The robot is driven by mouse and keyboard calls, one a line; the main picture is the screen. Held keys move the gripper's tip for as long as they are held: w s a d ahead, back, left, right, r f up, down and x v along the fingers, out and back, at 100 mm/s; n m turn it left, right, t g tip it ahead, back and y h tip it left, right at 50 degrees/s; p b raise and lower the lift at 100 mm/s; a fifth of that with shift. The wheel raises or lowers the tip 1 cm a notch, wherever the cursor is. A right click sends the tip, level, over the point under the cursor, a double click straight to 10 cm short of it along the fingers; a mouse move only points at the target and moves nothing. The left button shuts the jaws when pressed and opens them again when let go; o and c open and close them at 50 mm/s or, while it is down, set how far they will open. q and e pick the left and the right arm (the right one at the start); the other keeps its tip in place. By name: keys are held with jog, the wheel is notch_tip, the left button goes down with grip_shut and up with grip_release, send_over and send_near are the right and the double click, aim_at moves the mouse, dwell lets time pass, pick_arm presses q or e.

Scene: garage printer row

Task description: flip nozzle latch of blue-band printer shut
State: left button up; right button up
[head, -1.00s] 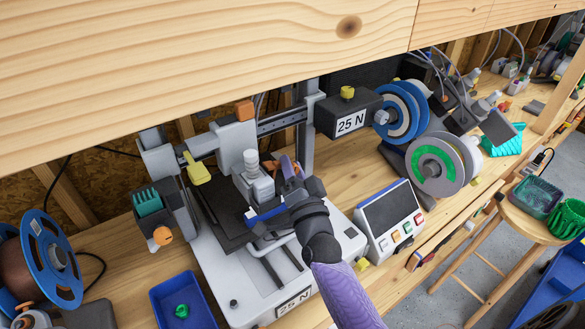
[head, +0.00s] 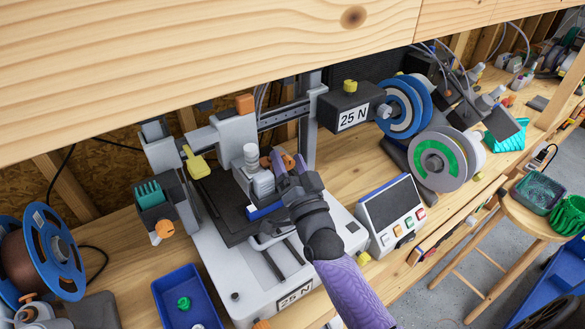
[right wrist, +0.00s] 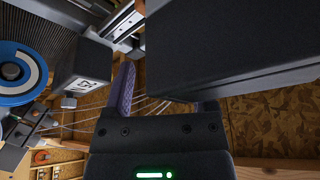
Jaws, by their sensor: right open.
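The printer (head: 227,270), with a white base marked 25 N, stands on the bench. Its grey print head (head: 258,180) sits over the dark bed, with a blue strip (head: 266,211) low on its front. An orange piece (head: 265,161) shows at the head's far right side, partly behind my fingers; I cannot tell whether it is the latch. My right gripper (head: 288,163) is open, just right of the head; contact is unclear. In the right wrist view its two purple fingers (right wrist: 162,95) are apart, with a dark block across the right one. My left gripper is out of view.
A wooden shelf (head: 200,60) overhangs the back.

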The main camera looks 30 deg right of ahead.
jog(key=v, duration=0.9)
jog(key=shift+s, duration=0.4)
